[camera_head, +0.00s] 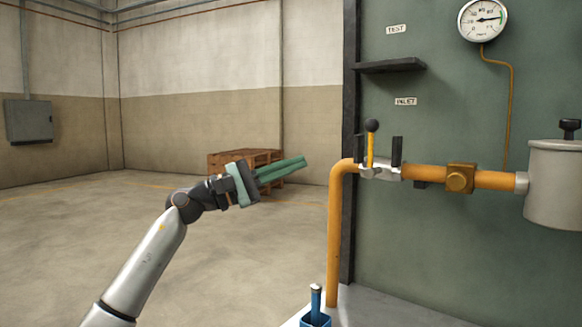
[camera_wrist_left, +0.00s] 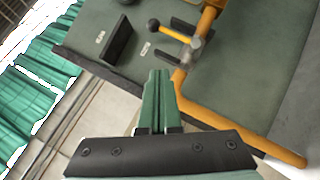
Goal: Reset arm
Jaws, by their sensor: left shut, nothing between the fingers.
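My left gripper (camera_head: 303,162) is at the middle of the head view, its arm coming in from the lower left. Its green fingers are together with nothing between them, pointing right toward the panel. It is in free air, left of the yellow pipe. In the left wrist view the shut fingers (camera_wrist_left: 158,75) point up toward the valve area. The inlet valve lever (camera_head: 371,145), yellow with a black knob, stands upright on the pipe between two dark posts. It also shows in the left wrist view (camera_wrist_left: 172,33). My right gripper is not in view.
The yellow pipe (camera_head: 335,240) bends down beside the green panel (camera_head: 450,260). A dark shelf (camera_head: 390,66), a gauge (camera_head: 482,19) and a grey canister (camera_head: 555,185) are on the panel side. A blue holder (camera_head: 316,319) stands low. A wooden pallet stack (camera_head: 228,160) is behind; open floor lies left.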

